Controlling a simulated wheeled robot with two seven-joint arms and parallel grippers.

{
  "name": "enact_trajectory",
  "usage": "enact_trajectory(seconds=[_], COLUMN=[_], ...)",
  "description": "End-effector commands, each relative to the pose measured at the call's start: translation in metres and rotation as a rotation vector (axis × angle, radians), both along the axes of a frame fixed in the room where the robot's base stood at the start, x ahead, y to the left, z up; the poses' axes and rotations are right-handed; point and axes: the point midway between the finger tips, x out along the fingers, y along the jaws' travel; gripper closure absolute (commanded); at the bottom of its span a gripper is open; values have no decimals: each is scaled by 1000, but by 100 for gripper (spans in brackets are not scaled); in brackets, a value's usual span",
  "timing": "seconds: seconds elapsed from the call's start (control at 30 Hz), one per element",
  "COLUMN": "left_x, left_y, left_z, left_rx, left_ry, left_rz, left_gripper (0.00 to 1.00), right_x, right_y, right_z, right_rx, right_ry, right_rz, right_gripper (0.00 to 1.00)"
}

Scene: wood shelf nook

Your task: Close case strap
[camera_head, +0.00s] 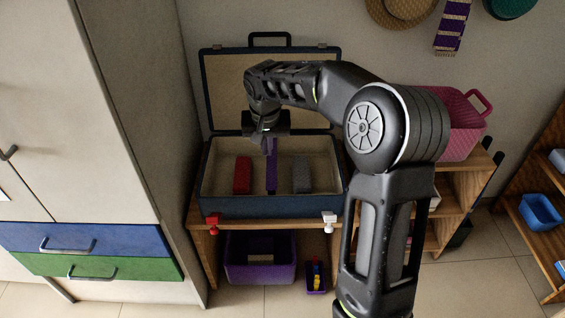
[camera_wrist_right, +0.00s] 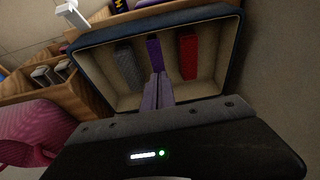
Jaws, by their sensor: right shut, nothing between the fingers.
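The blue case (camera_head: 270,206) stands open on the wooden shelf, its lid (camera_head: 222,90) raised at the back with a handle on top. Inside the cream-lined case (camera_wrist_right: 231,50) lie a red piece (camera_head: 242,175), a purple strip (camera_head: 271,178) and a grey piece (camera_head: 302,174), side by side. The purple strip (camera_wrist_right: 153,50) also shows in the right wrist view. My right gripper (camera_head: 268,147) points down over the case, above the rear end of the purple strip. Its fingers (camera_wrist_right: 158,90) are shut and empty. Whether they touch the strip is unclear. My left gripper is out of view.
A red clip (camera_head: 212,225) and a white clip (camera_head: 329,223) sit at the shelf's front edge. A purple bin (camera_head: 260,272) and a small tray stand below. A pink basket (camera_head: 462,127) stands to the right, partly behind my arm. A tall cabinet (camera_head: 100,120) bounds the left.

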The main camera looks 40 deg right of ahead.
Motion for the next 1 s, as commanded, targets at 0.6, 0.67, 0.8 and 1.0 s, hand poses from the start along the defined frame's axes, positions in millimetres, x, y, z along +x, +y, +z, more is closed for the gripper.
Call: enact_trajectory(seconds=[0.6,0.67,0.8,1.0], left_x=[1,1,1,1], left_y=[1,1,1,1], left_z=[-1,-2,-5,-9], left_rx=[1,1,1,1], left_ry=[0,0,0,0], left_rz=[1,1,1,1], left_gripper=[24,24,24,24], right_x=[-7,-6,-2,6], right_y=[-1,-2,-5,-11], right_z=[-9,-14,-33,-71], right_rx=[9,9,9,10], right_ry=[27,27,30,30], right_rz=[-34,-34,-33,-33], right_gripper=[100,100,100,100])
